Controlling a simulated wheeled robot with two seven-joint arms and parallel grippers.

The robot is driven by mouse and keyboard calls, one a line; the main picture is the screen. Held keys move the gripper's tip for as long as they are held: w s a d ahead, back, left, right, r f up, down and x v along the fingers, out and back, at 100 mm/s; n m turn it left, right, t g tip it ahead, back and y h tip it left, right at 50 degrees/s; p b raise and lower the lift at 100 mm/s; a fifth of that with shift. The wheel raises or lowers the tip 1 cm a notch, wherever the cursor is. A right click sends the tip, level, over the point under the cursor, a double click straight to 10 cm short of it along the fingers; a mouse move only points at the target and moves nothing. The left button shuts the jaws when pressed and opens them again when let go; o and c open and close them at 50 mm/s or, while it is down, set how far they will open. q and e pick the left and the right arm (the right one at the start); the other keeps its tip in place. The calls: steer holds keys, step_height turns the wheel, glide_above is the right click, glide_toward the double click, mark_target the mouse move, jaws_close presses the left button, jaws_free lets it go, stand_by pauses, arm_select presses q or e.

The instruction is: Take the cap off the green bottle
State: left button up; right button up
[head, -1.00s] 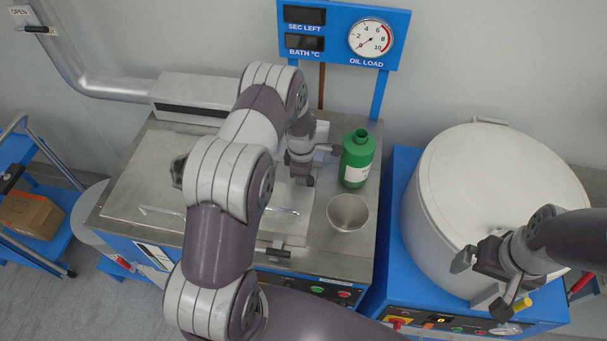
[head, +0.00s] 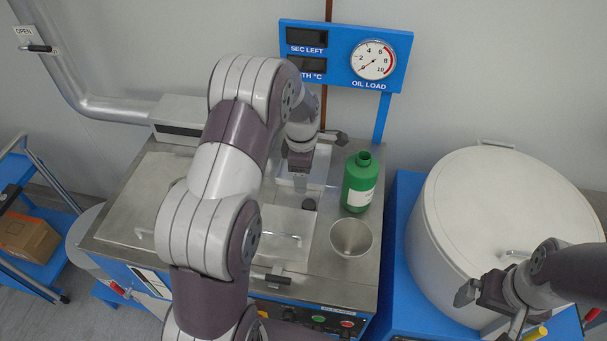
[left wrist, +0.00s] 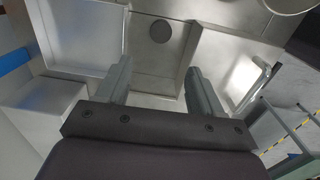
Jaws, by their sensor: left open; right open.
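The green bottle (head: 359,187) stands upright on the metal worktop, right of my left arm. Its neck is bare, with a dark opening at the top. A dark round disc (head: 309,204) lies in the metal basin left of the bottle; it also shows in the left wrist view (left wrist: 160,31). It may be the cap, but I cannot tell. My left gripper (head: 301,184) is open and empty above the basin, apart from the bottle; its two spread fingers show in the left wrist view (left wrist: 159,72). My right gripper (head: 487,309) is open beside the white drum.
A metal funnel-like cup (head: 351,238) stands in front of the bottle. A blue display panel (head: 345,55) rises behind it. The big white drum (head: 500,220) fills the right side. A small handle (head: 278,238) is on the worktop's front part.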

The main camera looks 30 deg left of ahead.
arm_select(q)
steer(key=s+d+r+m+t, duration=0.1)
steer(key=s+d+r+m, duration=0.3)
steer(key=s+m, duration=0.45)
steer(key=s+d+r+m, duration=0.3)
steer(key=s+m, duration=0.4)
steer(key=m, duration=0.2)
steer(key=s+f+m+b, duration=0.1)
steer(key=m+b, duration=0.1)
steer(key=s+d+f+m+b, duration=0.1)
steer(key=s+f, duration=0.1)
steer(key=shift+s+f+m+b, duration=0.2)
steer(key=shift+s+m+b, duration=0.05)
steer(key=shift+m+b, duration=0.1)
steer(key=shift+s+a, duration=0.1)
